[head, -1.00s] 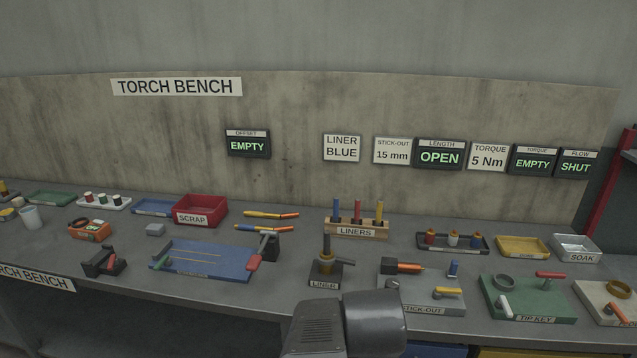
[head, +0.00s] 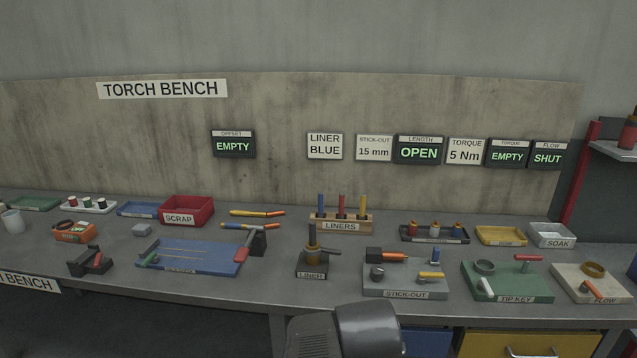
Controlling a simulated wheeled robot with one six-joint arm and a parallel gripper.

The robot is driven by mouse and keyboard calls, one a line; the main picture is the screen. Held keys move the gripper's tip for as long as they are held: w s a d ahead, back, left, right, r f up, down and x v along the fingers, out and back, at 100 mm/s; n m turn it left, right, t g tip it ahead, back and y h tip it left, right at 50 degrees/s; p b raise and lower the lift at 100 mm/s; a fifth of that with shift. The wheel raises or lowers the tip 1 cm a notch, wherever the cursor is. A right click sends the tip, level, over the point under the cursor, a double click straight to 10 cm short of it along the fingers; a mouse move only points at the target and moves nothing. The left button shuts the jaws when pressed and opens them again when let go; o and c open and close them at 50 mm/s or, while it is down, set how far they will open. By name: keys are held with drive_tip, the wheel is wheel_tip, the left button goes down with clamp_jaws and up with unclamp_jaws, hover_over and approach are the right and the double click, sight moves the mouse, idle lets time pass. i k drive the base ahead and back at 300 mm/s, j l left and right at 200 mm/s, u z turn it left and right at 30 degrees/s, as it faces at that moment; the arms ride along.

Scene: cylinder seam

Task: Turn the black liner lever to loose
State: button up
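The liner fixture (head: 311,267) stands on the bench near the middle, with a "LINER" label on its front. It has a dark base, a brownish collar and a dark upright post. A short dark lever (head: 328,250) appears to stick out to the right from the collar; it is small and its exact setting cannot be read. A dark grey part of my arm (head: 345,332) shows at the bottom edge, in front of and below the fixture, apart from it. My gripper's fingers are not visible.
Behind the fixture is the wooden liners rack (head: 341,225) with blue, red and yellow liners. The stick-out block (head: 405,293) is close on its right. The blue tray (head: 199,258) with a post is on its left. Bare bench (head: 290,293) lies just left of the fixture's front.

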sight(330, 252)
drive_tip(key=i+j+z, duration=0.25)
drive_tip(key=i+j, duration=0.6)
drive_tip(key=i, duration=0.15)
